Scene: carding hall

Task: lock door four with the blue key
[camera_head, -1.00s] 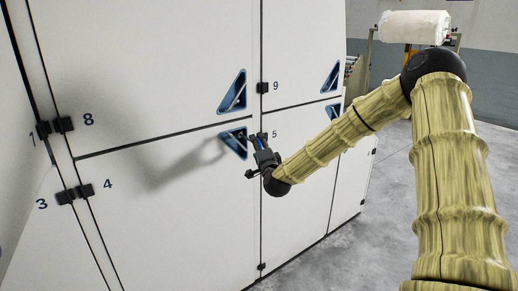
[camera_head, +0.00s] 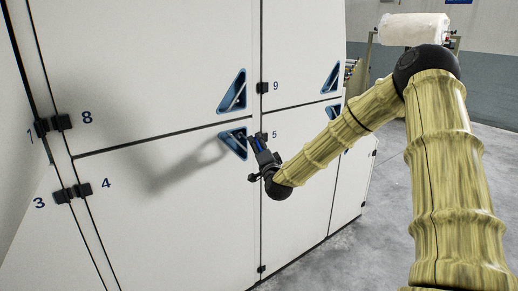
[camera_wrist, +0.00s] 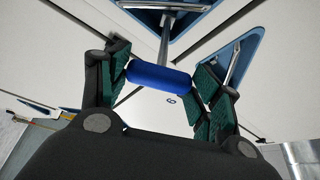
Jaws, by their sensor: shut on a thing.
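Door four (camera_head: 170,215) is the large white lower panel beside the number 4 in the head view, and looks closed. Its blue triangular recess with a metal handle (camera_head: 234,143) is near its upper right corner. My gripper (camera_head: 258,142) is just right of that recess, by the seam with door five. In the wrist view my gripper (camera_wrist: 160,85) is shut on the blue key, its green pads on both sides of the blue grip (camera_wrist: 158,75). The key's metal shaft points away towards a blue-edged recess at the top. I cannot tell whether its tip is in a lock.
Door eight (camera_head: 150,70) is above door four, with its own triangular recess. Doors nine (camera_head: 290,60) and five (camera_head: 295,215) are to the right. Dark hinges (camera_head: 73,191) stand out at the left. Grey floor (camera_head: 390,220) is open at the right.

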